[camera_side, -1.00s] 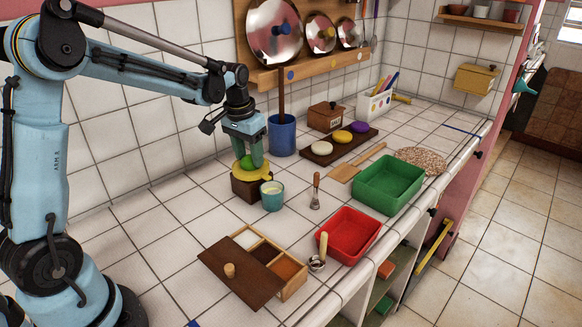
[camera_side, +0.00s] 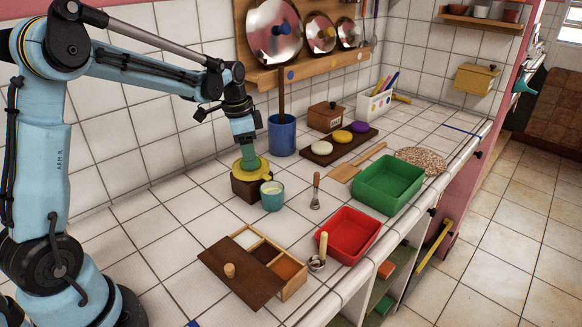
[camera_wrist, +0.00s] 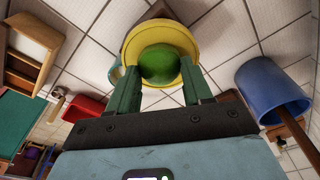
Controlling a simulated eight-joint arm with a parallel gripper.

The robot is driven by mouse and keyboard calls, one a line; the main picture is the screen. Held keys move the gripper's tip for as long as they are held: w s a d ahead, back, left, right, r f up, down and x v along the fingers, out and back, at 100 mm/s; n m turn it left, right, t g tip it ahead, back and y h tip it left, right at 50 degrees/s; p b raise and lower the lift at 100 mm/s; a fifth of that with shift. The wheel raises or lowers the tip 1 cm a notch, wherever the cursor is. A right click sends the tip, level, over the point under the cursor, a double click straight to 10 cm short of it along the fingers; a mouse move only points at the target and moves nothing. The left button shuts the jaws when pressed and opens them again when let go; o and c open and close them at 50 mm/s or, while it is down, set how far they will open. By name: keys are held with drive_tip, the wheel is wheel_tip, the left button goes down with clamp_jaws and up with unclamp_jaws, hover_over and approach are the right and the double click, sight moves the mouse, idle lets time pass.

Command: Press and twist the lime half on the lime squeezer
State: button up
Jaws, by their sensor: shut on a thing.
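The yellow lime squeezer (camera_side: 266,172) sits on a dark brown wooden block (camera_side: 246,189) on the tiled counter. The green lime half (camera_wrist: 160,65) lies in the middle of the squeezer's round yellow dish (camera_wrist: 134,46) in the wrist view. My gripper (camera_side: 249,163) points down onto the squeezer. Its green fingers (camera_wrist: 165,88) are on either side of the lime half, shut on it. In the side view the fingers mostly hide the lime half.
A teal cup (camera_side: 272,196) stands right beside the block. A blue pot (camera_side: 282,135) with a wooden handle stands behind. A red tray (camera_side: 348,236), a green tray (camera_side: 389,184) and a spice box (camera_side: 254,266) are farther right and in front.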

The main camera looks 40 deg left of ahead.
idle(0.5)
drive_tip(key=shift+r, duration=3.05)
